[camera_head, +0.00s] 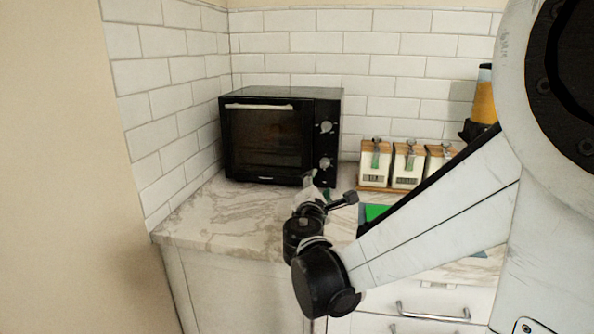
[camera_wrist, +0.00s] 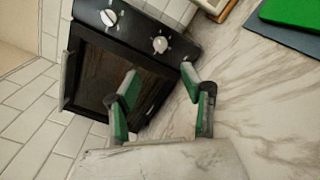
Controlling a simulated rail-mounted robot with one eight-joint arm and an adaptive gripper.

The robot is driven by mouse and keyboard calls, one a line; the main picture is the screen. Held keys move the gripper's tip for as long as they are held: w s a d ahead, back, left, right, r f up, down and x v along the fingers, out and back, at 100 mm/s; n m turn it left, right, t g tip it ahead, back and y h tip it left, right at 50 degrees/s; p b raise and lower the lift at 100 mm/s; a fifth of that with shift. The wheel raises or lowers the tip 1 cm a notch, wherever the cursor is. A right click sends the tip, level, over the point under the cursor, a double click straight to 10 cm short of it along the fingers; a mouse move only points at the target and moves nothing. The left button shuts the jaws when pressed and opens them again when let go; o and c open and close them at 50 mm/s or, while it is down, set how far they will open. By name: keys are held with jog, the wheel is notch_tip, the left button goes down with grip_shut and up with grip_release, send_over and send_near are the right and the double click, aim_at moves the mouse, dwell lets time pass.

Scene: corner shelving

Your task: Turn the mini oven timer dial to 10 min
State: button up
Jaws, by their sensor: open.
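The black mini oven (camera_head: 268,138) stands in the corner of the counter with its door shut. Its right-hand panel has an upper dial (camera_head: 326,127) and a lower dial (camera_head: 325,163), both silvery. In the wrist view the oven (camera_wrist: 115,70) appears tilted, with the lower dial (camera_wrist: 160,44) nearer the counter and the upper dial (camera_wrist: 108,17) to its left. The markings are too small to read, so I cannot tell which is the timer. My gripper (camera_wrist: 160,76) is open and empty, its green-padded fingers spread in front of the oven, apart from the dials. It also shows in the head view (camera_head: 330,187).
Several white canisters (camera_head: 408,166) with wooden lids stand right of the oven. A dispenser with orange contents (camera_head: 484,100) is farther right. A green board (camera_head: 375,212) lies on the marble counter (camera_head: 215,212). Tiled walls close the corner behind and left.

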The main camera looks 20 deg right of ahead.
aim_at(325, 164)
jog(key=b+x, duration=0.2)
jog(key=x, duration=1.1)
jog(key=shift+w+d, duration=0.25)
grip_shut()
